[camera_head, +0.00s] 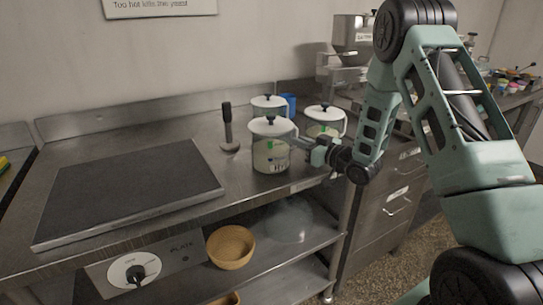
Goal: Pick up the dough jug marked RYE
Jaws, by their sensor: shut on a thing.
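Three lidded jugs stand close together on the steel counter. The front jug (270,154) has a white lid with a dark knob and a pale body with a small green mark; its lettering is too small to read. My gripper (306,148) is at the right side of this front jug and is shut on it. The jug looks upright; I cannot tell whether it is clear of the counter. A second jug (269,102) stands behind it, partly hidden. A third jug (325,118) stands to the right, just behind my gripper. I cannot tell which one is marked RYE.
A dark hot plate (130,188) covers the counter's left part. A dark-handled tool (228,128) stands left of the jugs, and a blue item (289,102) is behind them. A wooden bowl (231,247) sits on the shelf below. A metal machine (350,45) stands behind my arm.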

